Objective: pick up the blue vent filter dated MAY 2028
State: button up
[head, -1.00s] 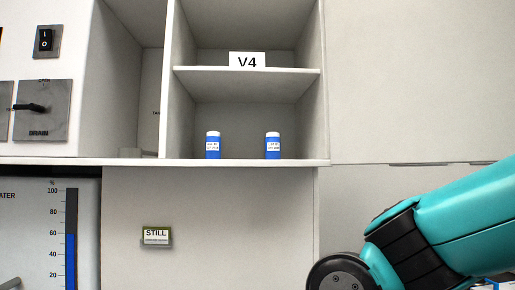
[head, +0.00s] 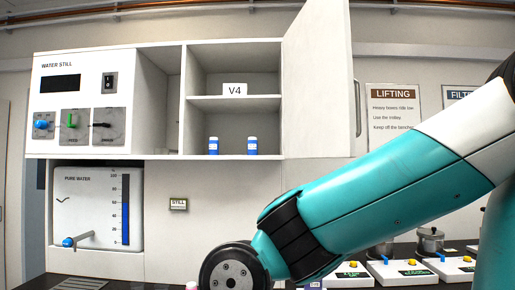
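Two blue vent filters with white caps and white labels stand upright in the lower compartment of the open cupboard under the V4 sign. One is the left filter (head: 213,146) and the other is the right filter (head: 252,146). Their label print is too small to read, so I cannot tell which is dated MAY 2028. My arm reaches in from the right, below the cupboard. Its gripper is not in view; only a dark round joint shows at the bottom.
The cupboard door (head: 318,85) stands open on the right of the compartments. Left are the water still panel (head: 85,100) and a pure water gauge (head: 98,208). A STILL label (head: 178,204) is on the wall. Pots on stands (head: 430,240) stand at right.

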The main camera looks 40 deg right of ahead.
aim_at(252, 142)
jog(key=z, duration=0.5)
jog(key=i, duration=0.45)
jog(key=z, duration=0.45)
